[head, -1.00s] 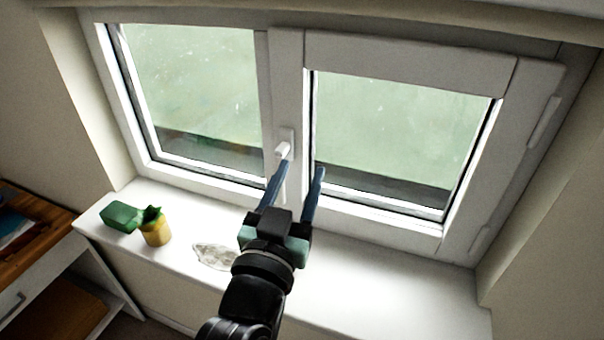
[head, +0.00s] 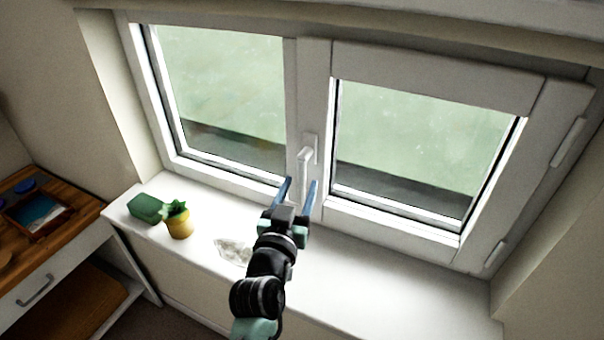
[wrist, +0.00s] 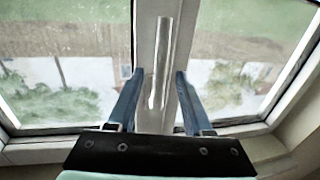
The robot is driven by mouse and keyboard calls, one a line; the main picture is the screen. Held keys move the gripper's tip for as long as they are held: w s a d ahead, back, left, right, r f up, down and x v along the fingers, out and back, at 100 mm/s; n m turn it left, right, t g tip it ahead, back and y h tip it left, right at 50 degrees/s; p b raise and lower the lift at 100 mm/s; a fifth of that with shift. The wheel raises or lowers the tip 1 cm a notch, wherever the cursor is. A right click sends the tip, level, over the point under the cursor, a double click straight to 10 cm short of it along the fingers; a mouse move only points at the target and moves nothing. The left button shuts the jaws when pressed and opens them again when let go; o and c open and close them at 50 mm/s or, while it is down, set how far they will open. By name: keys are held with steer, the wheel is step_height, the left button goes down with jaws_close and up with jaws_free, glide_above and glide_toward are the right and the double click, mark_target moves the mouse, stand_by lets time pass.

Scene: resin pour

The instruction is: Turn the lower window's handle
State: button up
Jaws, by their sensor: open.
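The window handle (head: 304,165) is white and sits on the frame post between two panes. Its lever hangs down from its base, leaning slightly left at the lower end. My gripper (head: 300,183) is open, its two blue fingers pointing up at the lower part of the lever. In the wrist view the handle (wrist: 160,65) runs upright between and beyond the open fingers (wrist: 155,75). The fingers look apart from it on both sides. Whether the lever's lower end lies between the fingers in depth, I cannot tell.
The white sill (head: 380,270) runs below the window (head: 420,140). On it are a green block (head: 147,208), a yellow pot with a green plant (head: 178,221) and a clear, glossy patch (head: 233,250). A wooden-topped desk (head: 75,225) stands at left. The right of the sill is clear.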

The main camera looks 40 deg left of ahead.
steer(key=shift+x, duration=1.35)
jaws_close()
stand_by(0.5)
